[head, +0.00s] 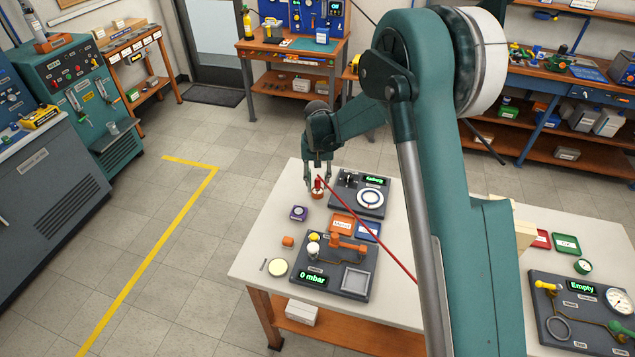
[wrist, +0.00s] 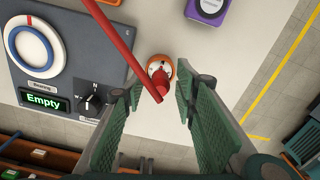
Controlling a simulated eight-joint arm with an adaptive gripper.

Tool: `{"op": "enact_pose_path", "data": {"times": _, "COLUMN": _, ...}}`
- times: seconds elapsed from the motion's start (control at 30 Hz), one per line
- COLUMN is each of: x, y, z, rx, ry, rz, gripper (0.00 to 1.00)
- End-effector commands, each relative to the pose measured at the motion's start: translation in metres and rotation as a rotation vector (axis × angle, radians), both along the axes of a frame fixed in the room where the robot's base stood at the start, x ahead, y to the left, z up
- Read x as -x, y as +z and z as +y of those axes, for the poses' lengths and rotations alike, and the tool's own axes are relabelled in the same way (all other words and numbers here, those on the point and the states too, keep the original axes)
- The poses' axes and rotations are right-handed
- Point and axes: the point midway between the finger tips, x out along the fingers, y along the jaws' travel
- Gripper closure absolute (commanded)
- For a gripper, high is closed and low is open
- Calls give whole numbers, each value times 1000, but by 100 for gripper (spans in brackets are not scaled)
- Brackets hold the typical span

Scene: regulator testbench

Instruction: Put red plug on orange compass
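The orange compass (head: 317,195) is a small round piece near the table's far left edge; it also shows in the wrist view (wrist: 154,63), with a white face partly covered. The red plug (head: 318,185) appears upright at the compass, with a long thin red cable or rod running from it toward the lower right. In the wrist view the red plug (wrist: 158,88) overlaps the compass face; I cannot tell whether they touch. My gripper (head: 318,180) points down there. Its green fingers (wrist: 158,82) are apart on either side of the plug, with gaps visible.
A dark panel with a dial and "Empty" display (wrist: 43,102) stands close beside the compass. A purple round-faced device (head: 299,213), an orange tray (head: 342,225), a blue tray (head: 368,231) and a "0 mbar" panel (head: 327,279) are nearby. The table's left edge is close.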

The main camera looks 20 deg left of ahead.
Motion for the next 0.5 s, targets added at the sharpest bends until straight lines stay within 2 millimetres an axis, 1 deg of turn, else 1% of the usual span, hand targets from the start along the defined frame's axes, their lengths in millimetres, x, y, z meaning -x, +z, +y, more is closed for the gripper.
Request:
{"op": "enact_pose_path", "data": {"times": 0.33, "x": 0, "y": 2, "z": 0, "rx": 0, "ry": 0, "rz": 0, "gripper": 71}}
{"op": "enact_pose_path", "data": {"times": 0.5, "x": 0, "y": 11, "z": 0, "rx": 0, "ry": 0, "rz": 0, "gripper": 71}}
